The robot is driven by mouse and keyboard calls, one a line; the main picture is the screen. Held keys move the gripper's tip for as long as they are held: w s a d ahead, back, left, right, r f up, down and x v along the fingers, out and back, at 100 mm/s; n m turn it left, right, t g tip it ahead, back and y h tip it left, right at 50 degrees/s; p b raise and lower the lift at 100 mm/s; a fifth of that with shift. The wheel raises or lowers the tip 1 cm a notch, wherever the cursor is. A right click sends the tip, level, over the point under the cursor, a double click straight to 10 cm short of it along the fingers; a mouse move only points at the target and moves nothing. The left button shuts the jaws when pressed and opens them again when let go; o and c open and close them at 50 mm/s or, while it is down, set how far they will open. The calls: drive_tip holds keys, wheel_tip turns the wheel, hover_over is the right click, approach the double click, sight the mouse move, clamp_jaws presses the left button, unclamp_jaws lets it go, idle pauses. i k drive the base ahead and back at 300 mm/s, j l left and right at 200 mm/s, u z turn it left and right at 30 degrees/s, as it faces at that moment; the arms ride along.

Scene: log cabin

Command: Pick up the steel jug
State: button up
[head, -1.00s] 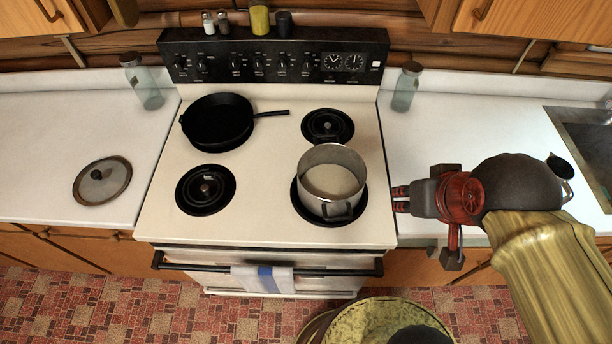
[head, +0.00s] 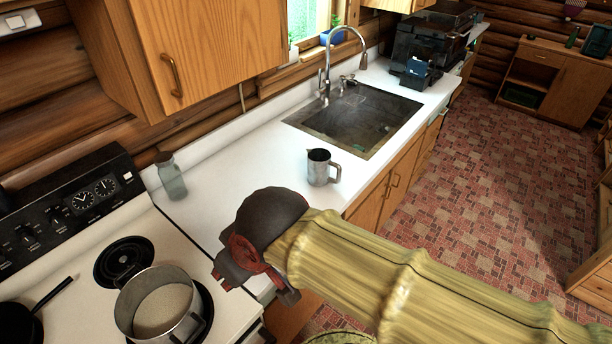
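The steel jug (head: 319,169) stands upright on the white counter, between the stove and the sink, with its handle toward the right. My gripper (head: 222,275) is to the left of and nearer than the jug, over the counter's front edge beside the stove. It is clearly apart from the jug. Its fingers are seen from above and behind and are mostly hidden, so I cannot tell if they are open or shut.
A steel pot (head: 160,305) sits on the stove close to my gripper. A glass bottle (head: 171,176) stands at the back of the counter. The sink (head: 357,118) with its tap lies beyond the jug. The counter around the jug is clear.

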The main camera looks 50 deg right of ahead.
sight(319, 163)
drive_tip(key=k+j+z, duration=0.1)
drive_tip(key=z, duration=1.4)
drive_tip(key=i+l+z, duration=0.1)
drive_tip(key=i+l, duration=0.25)
drive_tip(key=i, duration=0.15)
drive_tip(key=i+l+z, duration=0.15)
drive_tip(key=i+l, duration=0.15)
drive_tip(key=i, duration=0.25)
